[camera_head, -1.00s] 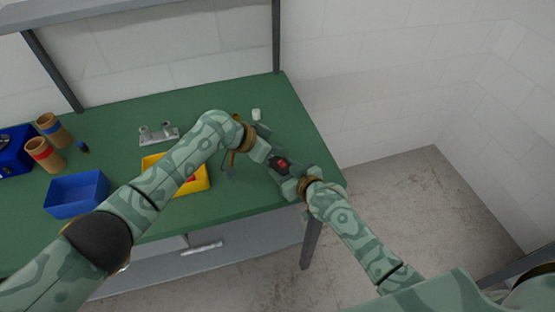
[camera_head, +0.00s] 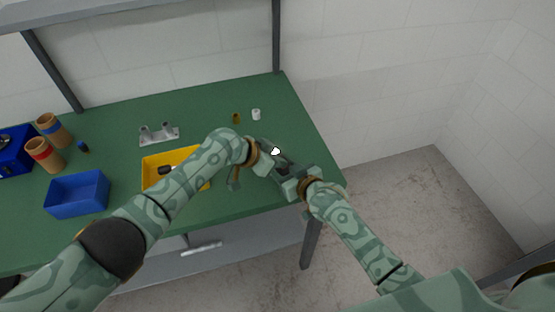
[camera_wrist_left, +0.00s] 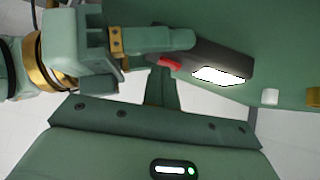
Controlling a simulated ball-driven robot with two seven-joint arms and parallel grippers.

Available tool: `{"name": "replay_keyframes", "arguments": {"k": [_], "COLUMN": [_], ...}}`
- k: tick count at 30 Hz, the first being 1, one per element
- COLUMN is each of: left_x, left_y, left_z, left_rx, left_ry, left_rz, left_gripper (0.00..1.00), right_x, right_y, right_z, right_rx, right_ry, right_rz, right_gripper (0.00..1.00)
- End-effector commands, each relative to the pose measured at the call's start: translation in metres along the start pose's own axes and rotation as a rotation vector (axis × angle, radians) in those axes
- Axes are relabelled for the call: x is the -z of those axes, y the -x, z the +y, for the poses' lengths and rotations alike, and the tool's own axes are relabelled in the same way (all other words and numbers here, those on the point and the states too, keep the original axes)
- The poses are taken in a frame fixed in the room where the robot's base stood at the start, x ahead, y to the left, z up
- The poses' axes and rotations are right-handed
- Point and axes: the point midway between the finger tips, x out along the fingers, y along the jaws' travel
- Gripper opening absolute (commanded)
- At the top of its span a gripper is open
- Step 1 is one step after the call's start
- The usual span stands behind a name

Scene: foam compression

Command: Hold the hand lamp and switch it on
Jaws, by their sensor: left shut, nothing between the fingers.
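The hand lamp (camera_head: 284,160) is a dark bar above the table's right part. Its panel glows bright white in the head view and in the left wrist view (camera_wrist_left: 218,76). A red switch (camera_wrist_left: 169,63) shows on its side in the wrist view. My right gripper (camera_head: 290,178) is shut on the lamp's near end. My left gripper (camera_head: 265,166) is shut and empty, right beside the lamp.
The green table (camera_head: 120,125) holds a yellow tray (camera_head: 147,180) partly behind my left arm, a blue bin (camera_head: 77,195), a grey bracket (camera_head: 159,135), brown cups (camera_head: 44,152) and a white cylinder (camera_head: 256,114). The table's right edge is close to the lamp.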

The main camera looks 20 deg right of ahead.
Motion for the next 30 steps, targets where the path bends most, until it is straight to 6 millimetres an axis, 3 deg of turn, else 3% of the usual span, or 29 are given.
{"name": "replay_keyframes", "arguments": {"k": [12,24,30], "left_x": [0.001,0.002,0.015], "left_y": [0.003,0.003,0.016], "left_z": [-0.014,-0.016,-0.017], "left_rx": [0.001,0.000,0.000], "left_ry": [0.002,0.000,-0.003], "left_rz": [-0.004,-0.002,0.000], "left_gripper": [0.00,0.00,0.00], "right_x": [0.000,0.000,0.000], "right_y": [0.000,0.000,0.000], "right_z": [0.000,0.000,0.000], "right_rx": [0.001,0.000,0.000], "right_ry": [0.001,0.000,0.001], "right_rz": [0.001,0.000,0.000], "right_gripper": [0.18,0.18,0.18]}}
